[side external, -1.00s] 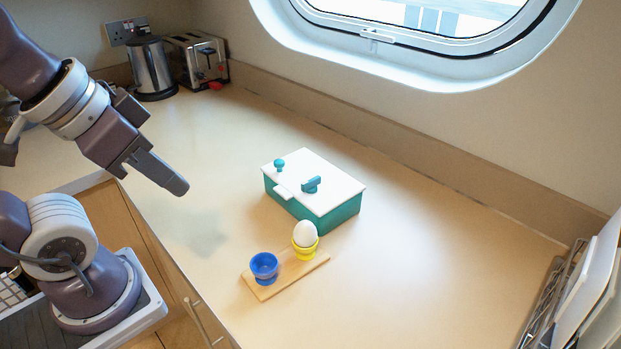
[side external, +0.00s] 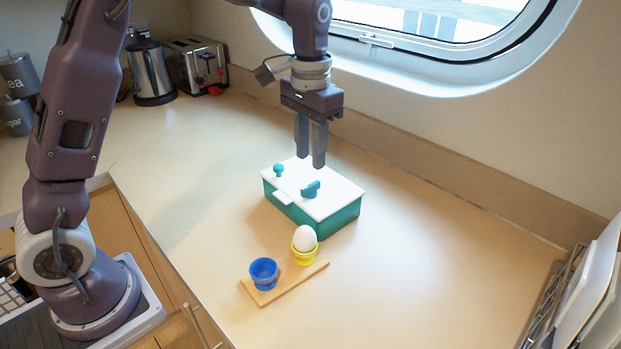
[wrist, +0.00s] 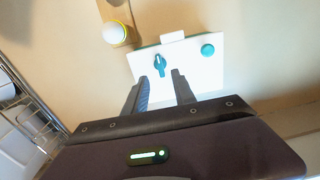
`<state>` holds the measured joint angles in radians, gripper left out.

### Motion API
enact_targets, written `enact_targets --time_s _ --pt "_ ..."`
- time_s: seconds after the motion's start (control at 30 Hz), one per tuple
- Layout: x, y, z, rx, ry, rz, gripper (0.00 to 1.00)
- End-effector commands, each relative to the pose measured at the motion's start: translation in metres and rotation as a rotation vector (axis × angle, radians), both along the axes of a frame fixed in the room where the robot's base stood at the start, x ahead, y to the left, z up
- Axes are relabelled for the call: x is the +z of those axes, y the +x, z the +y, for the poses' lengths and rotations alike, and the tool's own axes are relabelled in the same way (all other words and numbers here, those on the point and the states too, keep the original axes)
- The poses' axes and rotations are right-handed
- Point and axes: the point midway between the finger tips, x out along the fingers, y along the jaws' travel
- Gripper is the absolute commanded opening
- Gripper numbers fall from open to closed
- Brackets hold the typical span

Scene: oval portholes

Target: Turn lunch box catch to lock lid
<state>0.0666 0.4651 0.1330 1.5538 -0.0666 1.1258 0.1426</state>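The lunch box (side external: 312,213) is teal with a white lid (side external: 330,186), which lies flat on top. A teal catch (side external: 310,189) stands on the lid near its front edge, and a round teal knob (side external: 278,170) sits to its left. In the wrist view the catch (wrist: 160,64) and the knob (wrist: 208,50) show beyond my fingers. My gripper (side external: 311,160) points down above the back part of the lid, apart from the catch. Its two fingers are spread with nothing between them; the wrist view (wrist: 160,82) shows the gap too.
In front of the box, a wooden board (side external: 265,291) holds a blue egg cup (side external: 263,270) and a yellow cup with a white egg (side external: 305,238). A rack of plates (side external: 590,290) stands at right. A kettle (side external: 150,72) and toaster (side external: 196,66) are at back left.

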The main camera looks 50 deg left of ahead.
Motion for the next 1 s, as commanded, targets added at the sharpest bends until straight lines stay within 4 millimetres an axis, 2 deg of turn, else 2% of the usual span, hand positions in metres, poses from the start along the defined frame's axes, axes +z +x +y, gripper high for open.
enact_targets --time_s 0.2,0.33,0.47,0.67,0.83,1.0 --pt "-0.040 0.000 0.000 0.000 0.001 0.007 0.32" --pt "-0.060 0.000 0.000 0.000 0.000 0.005 0.32" --pt "-0.069 0.000 0.000 0.000 0.000 0.002 0.32" --pt "-0.069 0.000 0.000 0.000 0.000 0.001 0.32" --pt "-0.069 0.000 0.000 0.000 0.000 0.001 0.00" --pt "-0.069 0.000 0.000 0.000 0.000 0.001 0.00"
